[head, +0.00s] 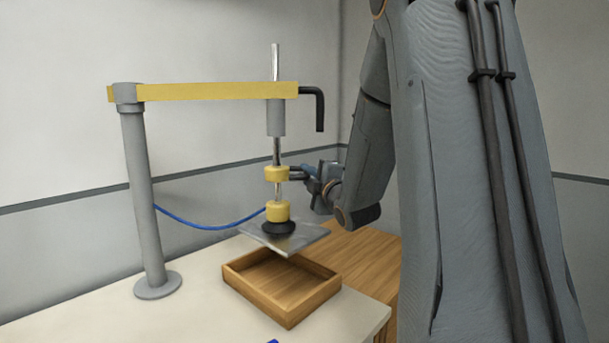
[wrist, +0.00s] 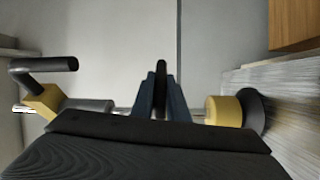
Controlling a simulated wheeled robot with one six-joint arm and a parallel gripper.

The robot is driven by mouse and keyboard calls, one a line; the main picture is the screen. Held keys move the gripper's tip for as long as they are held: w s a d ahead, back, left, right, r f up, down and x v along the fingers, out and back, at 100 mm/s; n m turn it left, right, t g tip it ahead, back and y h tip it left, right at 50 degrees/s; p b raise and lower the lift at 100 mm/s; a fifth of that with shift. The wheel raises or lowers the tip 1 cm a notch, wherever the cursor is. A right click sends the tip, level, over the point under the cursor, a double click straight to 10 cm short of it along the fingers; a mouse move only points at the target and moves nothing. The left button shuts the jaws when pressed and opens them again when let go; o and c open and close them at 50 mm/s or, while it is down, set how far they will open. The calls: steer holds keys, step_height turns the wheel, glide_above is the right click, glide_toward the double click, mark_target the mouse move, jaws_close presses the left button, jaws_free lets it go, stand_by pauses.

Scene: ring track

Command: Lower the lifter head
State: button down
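The lifter has a grey post, a yellow boom (head: 215,91) and a vertical steel rod with a yellow collar (head: 276,173) on it. The lifter head (head: 278,211), yellow with a black suction cup below, is at the rod's lower end. A grey metal plate (head: 308,236) is under the cup, touching it, above the wooden tray (head: 262,298). A black side handle (wrist: 160,88) sticks out from the collar. My gripper (head: 308,172) is at this handle; in the wrist view its blue fingers press on both sides of it. The collar is hidden there behind my gripper.
A bent black handle (head: 318,108) hangs at the boom's right end. A blue hose (head: 205,226) runs from the post to the head. The tray stands on a pale table (head: 140,320), with a wooden surface (head: 365,255) to its right. The table's left part is clear.

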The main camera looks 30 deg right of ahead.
steer(key=shift+f, duration=0.1)
step_height(320, 180, down, 9)
steer(key=b, duration=0.8)
steer(key=shift+f, duration=0.2)
steer(key=shift+r, duration=0.1)
steer(key=c, duration=1.7)
jaws_free()
steer(key=shift+c, duration=0.2)
steer(key=shift+s, duration=0.25)
steer(key=s+b, duration=0.1)
steer(key=s, duration=0.6)
steer(key=shift+s+a+f, duration=0.15)
steer(key=shift+a+f, duration=0.05)
steer(key=shift+a, duration=0.05)
